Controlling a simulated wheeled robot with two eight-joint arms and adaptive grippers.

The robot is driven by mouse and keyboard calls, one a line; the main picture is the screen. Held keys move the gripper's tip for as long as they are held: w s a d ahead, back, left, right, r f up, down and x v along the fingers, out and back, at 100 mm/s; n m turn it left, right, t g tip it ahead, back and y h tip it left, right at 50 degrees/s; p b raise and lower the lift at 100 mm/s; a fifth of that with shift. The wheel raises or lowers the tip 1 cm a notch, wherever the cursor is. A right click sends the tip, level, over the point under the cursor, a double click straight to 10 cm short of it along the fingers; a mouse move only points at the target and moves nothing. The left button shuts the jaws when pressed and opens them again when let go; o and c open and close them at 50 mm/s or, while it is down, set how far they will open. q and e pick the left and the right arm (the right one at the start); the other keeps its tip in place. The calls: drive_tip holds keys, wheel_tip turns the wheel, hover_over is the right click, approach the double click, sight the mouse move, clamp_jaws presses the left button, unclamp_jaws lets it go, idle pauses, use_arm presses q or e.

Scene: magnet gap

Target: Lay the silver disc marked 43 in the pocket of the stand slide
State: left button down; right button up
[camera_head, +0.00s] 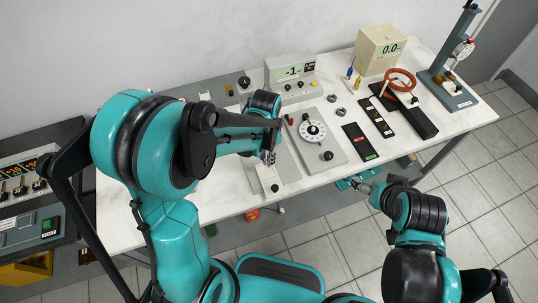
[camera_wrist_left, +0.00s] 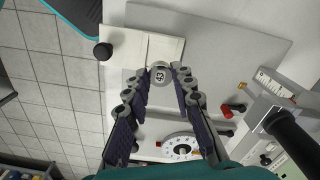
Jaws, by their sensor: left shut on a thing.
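The silver disc marked 43 (camera_wrist_left: 160,75) is between the tips of my left gripper (camera_wrist_left: 161,80), which is shut on it. In the left wrist view the disc overlaps the end of the pale stand slide (camera_wrist_left: 128,45); I cannot tell whether it touches it. The slide has a black knob at its outer end and also shows in the head view (camera_head: 267,179), at the table's front edge below my left gripper (camera_head: 269,158). The pocket is not clearly visible. My right gripper (camera_head: 354,182) is low beyond the table's front edge; its fingers are too small to read.
A plate with a white dial (camera_head: 312,131) stands just right of the slide. A meter reading -1 (camera_head: 291,71) is behind. The table's front left is bare.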

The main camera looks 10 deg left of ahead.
sight(266, 171)
idle(0.4)
use_arm(q)
drive_tip(key=shift+f+b, duration=2.5)
drive_tip(key=shift+f, duration=0.3)
drive_tip(key=shift+f, duration=0.2)
drive_tip(key=c, duration=1.2)
unclamp_jaws()
drive_tip(key=shift+c, duration=1)
drive_tip(key=c, duration=0.3)
